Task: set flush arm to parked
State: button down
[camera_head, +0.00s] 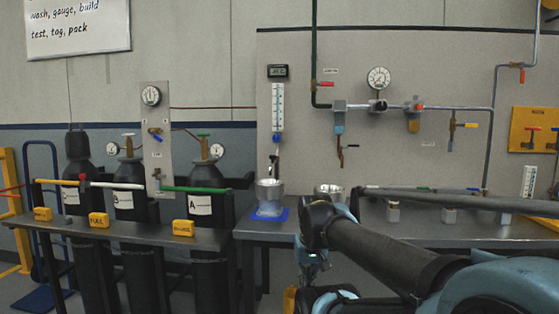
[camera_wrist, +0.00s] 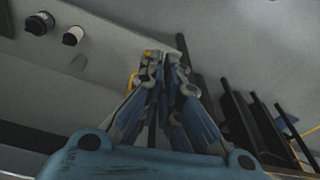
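No part is labelled legibly as the flush arm, so I cannot tell which it is. On the grey panel (camera_head: 400,60), a vertical gauge tube (camera_head: 277,105) ends in a dark fitting (camera_head: 275,160) above a metal cup (camera_head: 269,189) on a blue mat (camera_head: 268,214).
Black cylinders (camera_head: 127,175) stand behind a bench at the left, with yellow tags (camera_head: 98,220) along its edge. A second metal cup (camera_head: 328,190) is partly hidden by my arm. Pipes and valves (camera_head: 413,118) run along the panel.

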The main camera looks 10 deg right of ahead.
jog(key=w+a+r+m+y, duration=0.1)
jog(key=w+r+m+y, duration=0.1)
jog(key=w+r+m, duration=0.7)
jog(key=w+d+r+m+y, duration=0.2)
jog(key=w+d+r+m, duration=0.3)
jog(key=w+r, duration=0.8)
jog(key=w+d+r+m+t+y, duration=0.1)
jog(key=w+d+r+m+y, duration=0.2)
jog(key=w+r, duration=1.1)
notch_tip(320, 180, up, 4)
jog(key=d+m, duration=0.2)
jog(key=m, duration=0.3)
jog(key=shift+w+d+f, duration=0.2)
jog(key=shift+w+d, duration=0.05)
jog(key=shift+w, duration=0.05)
jog(key=shift+a+f, duration=0.1)
jog(key=w+a+r+x, duration=0.1)
jog(key=a+x, duration=0.1)
jog(key=x, duration=1)
jog(key=shift+a, duration=0.2)
jog(key=shift+w+r, duration=0.1)
jog(key=shift+r, duration=0.05)
